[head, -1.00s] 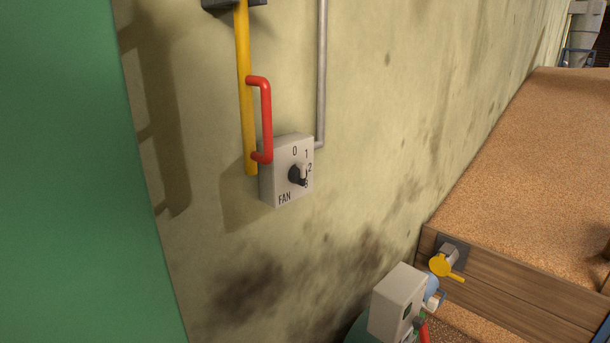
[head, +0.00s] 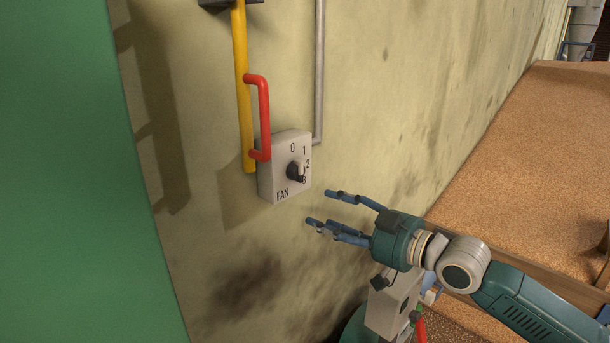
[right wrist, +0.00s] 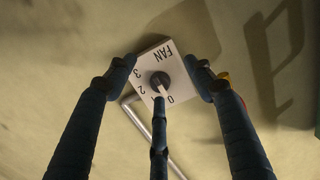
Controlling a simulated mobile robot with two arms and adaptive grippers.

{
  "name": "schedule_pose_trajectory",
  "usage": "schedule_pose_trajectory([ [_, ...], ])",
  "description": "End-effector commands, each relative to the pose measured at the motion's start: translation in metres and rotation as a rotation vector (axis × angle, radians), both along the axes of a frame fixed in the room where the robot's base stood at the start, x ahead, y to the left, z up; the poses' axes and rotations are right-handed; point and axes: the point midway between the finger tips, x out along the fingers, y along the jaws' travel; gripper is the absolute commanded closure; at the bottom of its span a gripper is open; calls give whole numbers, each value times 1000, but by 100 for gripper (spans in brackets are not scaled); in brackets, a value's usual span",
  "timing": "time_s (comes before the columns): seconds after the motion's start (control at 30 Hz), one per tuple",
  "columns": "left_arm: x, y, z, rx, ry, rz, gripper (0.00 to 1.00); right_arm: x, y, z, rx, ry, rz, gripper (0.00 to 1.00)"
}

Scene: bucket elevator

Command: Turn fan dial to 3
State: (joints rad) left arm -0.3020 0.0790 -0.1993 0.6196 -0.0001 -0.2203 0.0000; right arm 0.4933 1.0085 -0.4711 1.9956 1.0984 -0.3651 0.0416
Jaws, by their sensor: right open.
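The fan switch box (head: 270,172) is a light grey box on the wall, marked 0, 1, 2, 3 and FAN. Its black dial (head: 294,172) has a pale pointer that seems turned toward 1. In the right wrist view the dial (right wrist: 159,79) shows between my fingers, and a finger partly hides the 1 area. My right gripper (head: 327,207) is open and empty, with blue fingers spread toward the box from the lower right. In the head view a gap separates its fingertips from the dial. My left gripper is out of view.
A red handle (head: 266,115) on a yellow bar (head: 243,90) stands just left of and above the dial. A grey conduit (head: 320,70) runs up from the box. A green panel (head: 60,180) fills the left. A wooden-sided bin (head: 540,150) of grain lies right.

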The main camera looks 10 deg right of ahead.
Motion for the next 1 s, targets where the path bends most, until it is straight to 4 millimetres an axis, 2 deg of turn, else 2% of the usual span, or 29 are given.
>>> schedule_pose_trajectory([
  [0.03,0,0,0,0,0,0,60,6,-12,20,16,-29,-13,47],
  [0.1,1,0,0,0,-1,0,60,10,-21,37,40,-54,-23,47],
  [0.2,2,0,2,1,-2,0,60,15,-26,49,59,-70,-29,47],
  [0.37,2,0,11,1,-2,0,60,28,-17,54,65,-73,-29,47],
  [0.6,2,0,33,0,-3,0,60,66,9,55,63,-71,-29,47],
  [0.8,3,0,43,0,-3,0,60,92,26,52,61,-71,-29,47],
  [1.0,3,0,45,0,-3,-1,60,102,33,49,58,-71,-29,47],
])
